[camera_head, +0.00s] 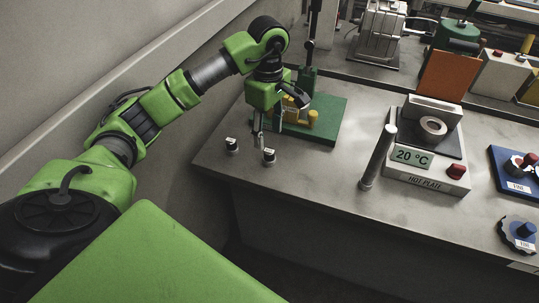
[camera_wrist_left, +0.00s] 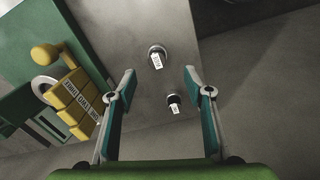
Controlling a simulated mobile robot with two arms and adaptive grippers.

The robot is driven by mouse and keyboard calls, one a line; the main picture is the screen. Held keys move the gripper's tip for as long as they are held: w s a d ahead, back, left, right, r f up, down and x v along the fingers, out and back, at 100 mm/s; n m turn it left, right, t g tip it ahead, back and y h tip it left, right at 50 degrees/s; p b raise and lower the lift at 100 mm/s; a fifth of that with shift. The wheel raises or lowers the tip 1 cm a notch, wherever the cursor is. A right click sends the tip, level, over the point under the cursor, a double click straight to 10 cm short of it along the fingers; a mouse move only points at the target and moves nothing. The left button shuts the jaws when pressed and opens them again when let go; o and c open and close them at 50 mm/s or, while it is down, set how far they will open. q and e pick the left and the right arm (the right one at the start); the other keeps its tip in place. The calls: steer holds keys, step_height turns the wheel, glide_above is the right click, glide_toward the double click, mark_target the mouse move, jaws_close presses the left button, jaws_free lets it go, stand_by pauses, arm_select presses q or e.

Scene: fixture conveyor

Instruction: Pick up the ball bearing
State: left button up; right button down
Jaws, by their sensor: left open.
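A pale metal ring that looks like the ball bearing (camera_head: 433,127) lies on the dark top of the hot plate (camera_head: 426,183). The hot plate's display reads 20 °C. My left gripper (camera_head: 262,133) points down at the left end of the grey bench, beside the green fixture and well left of the hot plate. In the left wrist view its two fingers (camera_wrist_left: 160,77) are apart with nothing held between them. That view does not show the hot plate. My right gripper is in neither view.
A green fixture (camera_head: 325,120) with a yellow block (camera_head: 312,119) stands close to my left gripper. Two small labelled knobs (camera_head: 232,146) (camera_head: 269,156) are near it. A grey upright cylinder (camera_head: 378,157) stands left of the hot plate, an orange panel (camera_head: 443,76) behind it.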

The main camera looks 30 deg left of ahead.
mark_target(269, 151)
arm_select(q)
step_height(269, 151, down, 4)
steer(key=shift+f+p, duration=0.15)
steer(key=shift+p, duration=0.15)
steer(key=f, duration=0.1)
steer(key=f+p, duration=0.2)
steer(key=f, duration=0.1)
steer(key=shift+w+f, duration=0.1)
steer(key=shift+w, duration=0.15)
steer(key=shift+f, duration=0.5)
jaws_close()
